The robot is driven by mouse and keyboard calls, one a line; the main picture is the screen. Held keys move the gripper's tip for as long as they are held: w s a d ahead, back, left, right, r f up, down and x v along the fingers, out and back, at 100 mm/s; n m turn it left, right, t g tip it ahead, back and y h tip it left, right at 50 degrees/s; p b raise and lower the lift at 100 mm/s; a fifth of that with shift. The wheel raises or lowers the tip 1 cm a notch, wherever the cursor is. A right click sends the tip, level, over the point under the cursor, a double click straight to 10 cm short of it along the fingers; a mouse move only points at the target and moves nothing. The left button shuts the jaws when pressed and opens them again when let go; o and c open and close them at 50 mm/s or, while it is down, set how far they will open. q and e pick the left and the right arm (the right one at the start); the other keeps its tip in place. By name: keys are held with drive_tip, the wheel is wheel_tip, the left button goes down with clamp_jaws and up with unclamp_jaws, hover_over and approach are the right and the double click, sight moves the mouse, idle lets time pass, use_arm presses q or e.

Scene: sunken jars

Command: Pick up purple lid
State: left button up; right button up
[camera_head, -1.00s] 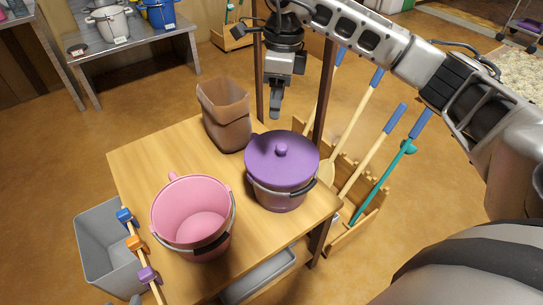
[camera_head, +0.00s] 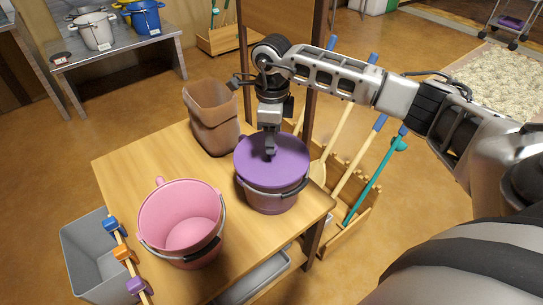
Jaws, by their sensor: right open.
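The purple lid (camera_head: 289,163) sits on top of a purple pot (camera_head: 272,197) with a dark handle, at the right side of the wooden table. My right gripper (camera_head: 270,154) points down over the middle of the lid, at its knob. The knob is mostly hidden behind the fingers. The jaws are open, and I cannot tell whether they touch the knob. My left gripper is not in view.
An open pink bucket (camera_head: 182,222) stands left of the pot on the table (camera_head: 128,163). A brown bin (camera_head: 212,117) stands behind. A rack with long-handled tools (camera_head: 358,180) is to the right. A grey bin (camera_head: 92,255) is at the lower left.

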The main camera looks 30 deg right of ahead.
wheel_tip(320, 180, down, 4)
drive_tip(key=shift+r, duration=0.25)
drive_tip(key=c, duration=1.1)
drive_tip(key=shift+r, duration=0.1)
